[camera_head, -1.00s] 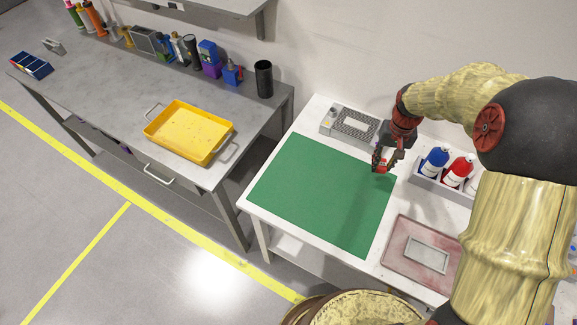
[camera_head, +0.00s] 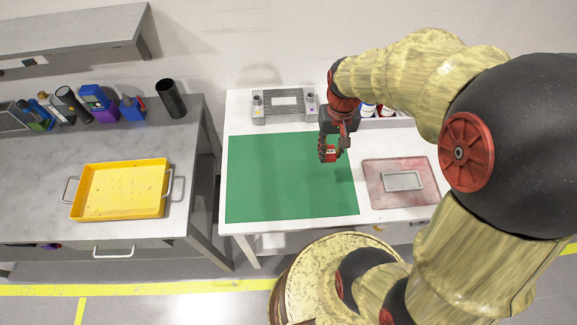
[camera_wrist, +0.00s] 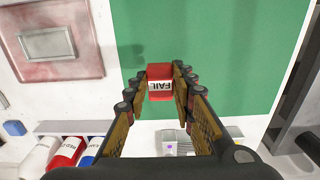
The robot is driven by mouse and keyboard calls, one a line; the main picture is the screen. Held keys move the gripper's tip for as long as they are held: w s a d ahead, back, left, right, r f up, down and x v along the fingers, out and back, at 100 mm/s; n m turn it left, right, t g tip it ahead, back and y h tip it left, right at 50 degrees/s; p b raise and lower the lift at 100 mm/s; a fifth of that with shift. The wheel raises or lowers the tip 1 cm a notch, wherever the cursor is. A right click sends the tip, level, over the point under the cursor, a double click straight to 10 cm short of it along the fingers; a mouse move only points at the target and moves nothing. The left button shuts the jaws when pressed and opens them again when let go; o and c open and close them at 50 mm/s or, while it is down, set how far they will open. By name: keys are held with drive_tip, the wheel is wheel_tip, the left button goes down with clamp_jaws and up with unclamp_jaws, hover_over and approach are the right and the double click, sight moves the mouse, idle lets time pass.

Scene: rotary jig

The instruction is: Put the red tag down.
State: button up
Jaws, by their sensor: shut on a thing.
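The red tag (camera_wrist: 160,84) is a small red block with a white label reading "FAIL". My gripper (camera_wrist: 161,90) is shut on it, with a finger pad at each side in the wrist view. In the head view my gripper (camera_head: 330,152) is over the right part of the green mat (camera_head: 275,180), near its back right edge. The tag appears held above the mat; the exact height is hard to tell.
A reddish plate with a grey frame (camera_head: 372,185) lies right of the mat. A grey fixture (camera_head: 263,117) stands behind the mat, and a bin of bottles (camera_wrist: 85,128) is near. A yellow tray (camera_head: 85,212) sits on the left bench. Most of the mat is bare.

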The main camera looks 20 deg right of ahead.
drive_tip(key=w+a+f+b, duration=0.2)
drive_tip(key=w+a+f, duration=0.2)
drive_tip(key=w+a, duration=0.15)
drive_tip(key=b, duration=0.1)
hover_over(289, 166)
drive_tip(key=f, duration=0.4)
drive_tip(key=shift+s+d+f, duration=0.2)
drive_tip(key=shift+d+f, duration=0.05)
drive_tip(key=shift+f, duration=0.05)
drive_tip(key=shift+w+a+f+b, duration=0.15)
drive_tip(key=shift+f+b, duration=0.2)
drive_tip(key=shift+f, duration=0.65)
drive_tip(key=shift+w+a+f+b, duration=0.15)
drive_tip(key=shift+f+b, duration=0.15)
drive_tip(key=shift+f, duration=0.65)
drive_tip(key=shift+f, duration=0.15)
drive_tip(key=o, duration=1)
drive_tip(key=shift+o, duration=0.2)
